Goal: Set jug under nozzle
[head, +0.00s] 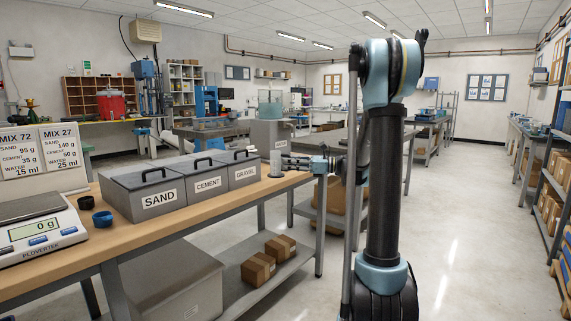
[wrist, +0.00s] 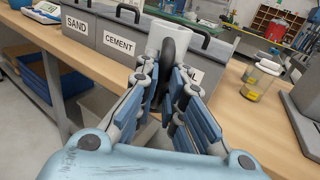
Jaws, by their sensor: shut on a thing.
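My gripper (wrist: 170,78) is shut on the dark handle of a pale jug (wrist: 157,40), whose light body and open rim stand beyond the fingers in the wrist view. In the head view the jug (head: 275,159) is a small grey upright shape near the far end of the bench, with my gripper (head: 297,163) at its right. The jug's base is hidden by the fingers in the wrist view; I cannot tell whether it touches the bench. I cannot make out a nozzle in either view.
Grey bins marked SAND (head: 158,199), CEMENT (head: 208,184) and GRAVEL (head: 245,173) line the wooden bench (head: 170,225). A scale (head: 40,232) and dark cups stand left. In the wrist view, a clear yellow-marked container (wrist: 262,81) and a grey object (wrist: 304,112) are right.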

